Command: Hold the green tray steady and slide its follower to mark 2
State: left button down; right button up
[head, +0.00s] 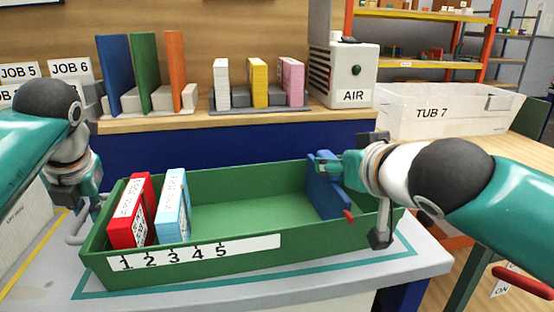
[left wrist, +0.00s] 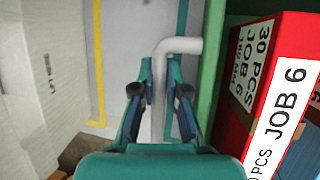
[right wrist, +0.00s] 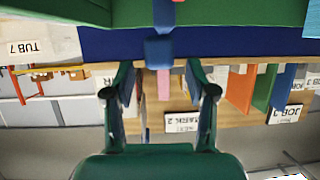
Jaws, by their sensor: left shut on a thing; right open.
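The green tray (head: 255,262) lies on the bench with a white strip marked 1 to 5 (head: 200,252) along its front left. My left gripper (left wrist: 160,92) is shut on the pale bent handle (left wrist: 180,46) at the tray's left end. The blue follower (head: 325,193) stands near the tray's right end, far right of mark 5, with a red pointer (head: 348,216) at its front. My right gripper (right wrist: 160,92) is open at the follower. The follower's blue knob (right wrist: 158,52) shows just ahead of its fingers; no grip shows.
A red box (head: 131,212) and a light blue box (head: 173,205) stand in the tray's left part. The tray floor between them and the follower is clear. A shelf behind holds coloured boards, small boxes and an AIR unit (head: 343,75). TUB 7 (head: 440,112) stands back right.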

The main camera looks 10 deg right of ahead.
aim_at(330, 157)
jog(key=x, duration=0.5)
grip_shut()
dwell(0.3)
